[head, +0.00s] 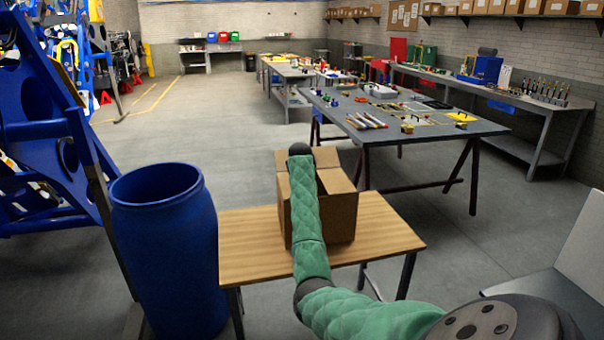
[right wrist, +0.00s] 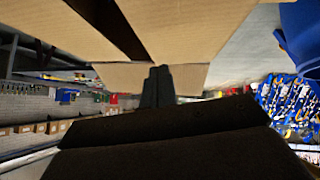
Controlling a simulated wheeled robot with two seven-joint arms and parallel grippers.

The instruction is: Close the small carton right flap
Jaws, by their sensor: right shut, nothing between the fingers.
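The small brown carton (head: 341,214) stands on a small wooden table in the head view. A dark gap in its top shows beside my right arm, with a cardboard panel (head: 337,181) to the right of the gap. I cannot tell how far the right flap is folded. My green right arm reaches across the carton, and its dark hand end (head: 300,150) is at the carton's far edge. In the right wrist view my right gripper (right wrist: 158,72) is shut and empty, its tips in front of a cardboard panel (right wrist: 191,78); contact is unclear. My left gripper is not in view.
The wooden table (head: 387,232) has bare top to the right of the carton. A blue barrel (head: 165,250) stands close on the left. A grey workbench (head: 440,146) with tools is behind, and a grey chair (head: 560,285) is at the right.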

